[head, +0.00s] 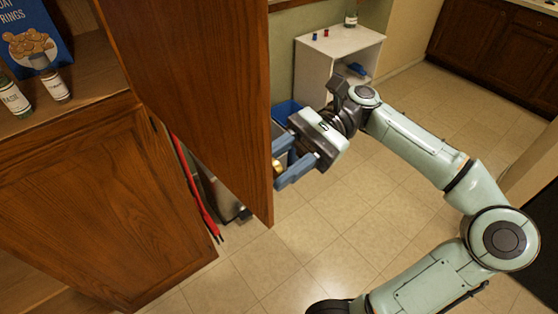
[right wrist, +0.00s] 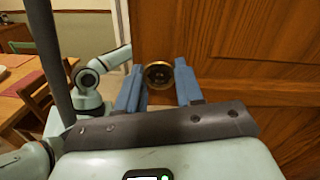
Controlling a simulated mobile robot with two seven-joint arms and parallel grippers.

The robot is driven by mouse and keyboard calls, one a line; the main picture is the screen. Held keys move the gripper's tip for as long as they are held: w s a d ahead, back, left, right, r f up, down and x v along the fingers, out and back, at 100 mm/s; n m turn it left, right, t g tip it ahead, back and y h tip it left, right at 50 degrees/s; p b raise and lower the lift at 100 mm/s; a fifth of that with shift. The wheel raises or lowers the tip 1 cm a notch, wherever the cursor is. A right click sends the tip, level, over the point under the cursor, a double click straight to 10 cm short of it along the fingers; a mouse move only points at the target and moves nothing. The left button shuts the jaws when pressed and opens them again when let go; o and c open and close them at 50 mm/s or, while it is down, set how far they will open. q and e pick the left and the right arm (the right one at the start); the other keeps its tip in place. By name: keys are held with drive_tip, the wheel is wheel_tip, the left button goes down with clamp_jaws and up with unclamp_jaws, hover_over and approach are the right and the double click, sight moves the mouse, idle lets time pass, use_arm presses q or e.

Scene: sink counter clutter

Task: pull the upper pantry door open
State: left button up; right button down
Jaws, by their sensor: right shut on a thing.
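The upper pantry door (head: 205,85) is brown wood and stands swung out from the cabinet, with its inner face showing in the head view. Its panelled outer face fills the right of the right wrist view (right wrist: 235,60). A round brass knob (right wrist: 158,75) sits near the door's free edge. My right gripper (head: 279,164) is shut on this knob, with one blue finger on each side of it. The knob is partly hidden by the fingers in the head view. My left gripper is in neither view.
A shelf in the open cabinet holds a blue cereal box (head: 32,38) and jars (head: 55,85). The lower pantry door (head: 95,200) is below. A white shelf unit (head: 340,45) stands behind my right arm. The tiled floor (head: 310,230) is largely clear.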

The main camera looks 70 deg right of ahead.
drive_tip(key=c, duration=0.7)
unclamp_jaws()
drive_tip(key=shift+f, duration=0.1)
drive_tip(key=p+v, duration=0.1)
drive_tip(key=v, duration=1.2)
drive_tip(key=shift+d, duration=0.2)
